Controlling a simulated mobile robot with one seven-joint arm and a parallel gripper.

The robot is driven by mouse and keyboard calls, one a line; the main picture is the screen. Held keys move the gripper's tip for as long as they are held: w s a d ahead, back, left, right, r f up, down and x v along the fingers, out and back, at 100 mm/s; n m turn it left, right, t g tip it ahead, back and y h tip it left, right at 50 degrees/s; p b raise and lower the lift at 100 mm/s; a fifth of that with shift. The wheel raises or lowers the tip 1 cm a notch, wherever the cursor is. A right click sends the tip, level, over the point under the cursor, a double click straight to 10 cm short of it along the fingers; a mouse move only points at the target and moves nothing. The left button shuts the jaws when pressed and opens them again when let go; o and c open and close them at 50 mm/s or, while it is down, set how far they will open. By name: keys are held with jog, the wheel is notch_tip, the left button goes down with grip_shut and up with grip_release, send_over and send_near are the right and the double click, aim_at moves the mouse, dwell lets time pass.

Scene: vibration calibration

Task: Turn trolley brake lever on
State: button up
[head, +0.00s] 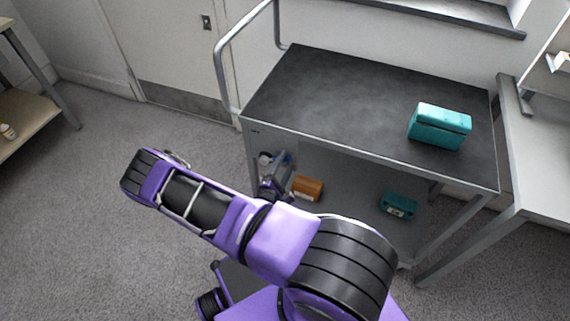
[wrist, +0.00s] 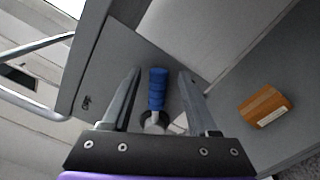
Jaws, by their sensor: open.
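The grey trolley (head: 345,85) stands right of centre in the head view, with a dark top and a tube handle at its left end. In the wrist view, the brake lever (wrist: 157,88) has a ribbed blue grip on a pale round base, against a grey trolley panel (wrist: 105,75). My gripper (wrist: 161,74) is open, with one finger on each side of the blue grip and visible gaps on both sides. In the head view, my gripper (head: 280,165) is by the trolley's left front leg, largely hidden by my arm; the lever is not clear there.
A teal box (head: 440,127) sits on the trolley top. An orange-brown box (head: 307,188) and another teal box (head: 398,205) are on the lower level. A pale bench (head: 540,175) stands close on the right. The floor (head: 75,200) on the left is clear.

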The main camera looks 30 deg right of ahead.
jog(key=v, duration=1.7)
jog(key=shift+p, duration=0.35)
jog(key=shift+s+a, duration=0.15)
